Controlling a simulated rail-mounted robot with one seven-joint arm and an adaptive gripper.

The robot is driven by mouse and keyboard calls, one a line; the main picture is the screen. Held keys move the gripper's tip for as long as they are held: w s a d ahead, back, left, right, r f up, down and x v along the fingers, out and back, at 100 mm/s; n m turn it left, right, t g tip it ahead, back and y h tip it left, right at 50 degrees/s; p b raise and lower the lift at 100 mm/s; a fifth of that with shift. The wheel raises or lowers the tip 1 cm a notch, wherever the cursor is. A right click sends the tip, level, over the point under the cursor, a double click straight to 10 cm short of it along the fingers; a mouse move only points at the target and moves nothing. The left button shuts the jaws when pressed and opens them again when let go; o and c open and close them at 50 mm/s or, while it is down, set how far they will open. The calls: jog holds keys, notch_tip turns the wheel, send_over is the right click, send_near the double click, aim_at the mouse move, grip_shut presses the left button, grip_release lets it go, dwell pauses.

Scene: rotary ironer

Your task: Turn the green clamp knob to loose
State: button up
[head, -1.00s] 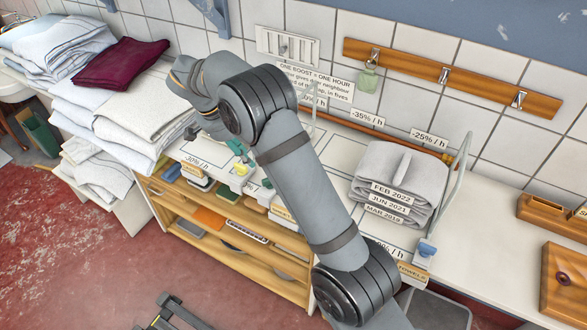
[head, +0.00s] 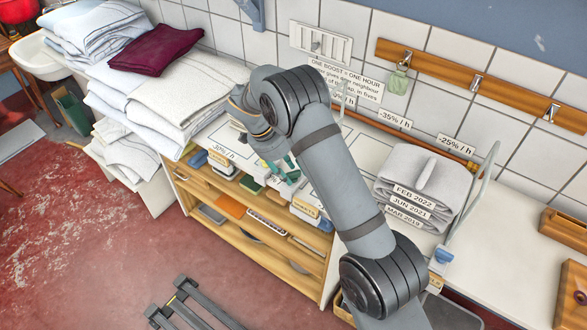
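Small green parts (head: 292,177) show at the front of the white worktop, just below and right of the end of my arm. I take one of them to be the green clamp knob, but they are too small and too covered to tell its shape or setting. My gripper (head: 277,163) points down at the worktop right beside these green parts. My own wrist hides most of it, so I cannot tell whether its fingers touch the knob or are open or shut.
Folded white linen with a dark red cloth (head: 157,50) is stacked at the left. A grey folded stack (head: 424,178) with date labels and a curved metal rod (head: 477,185) stand right of my arm. Wooden shelves (head: 235,215) lie below the worktop. A hook rail (head: 480,80) runs along the wall.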

jog(key=shift+d+f, duration=0.1)
jog(key=shift+f, duration=0.2)
jog(key=shift+c, duration=0.2)
jog(key=c, duration=0.8)
grip_shut()
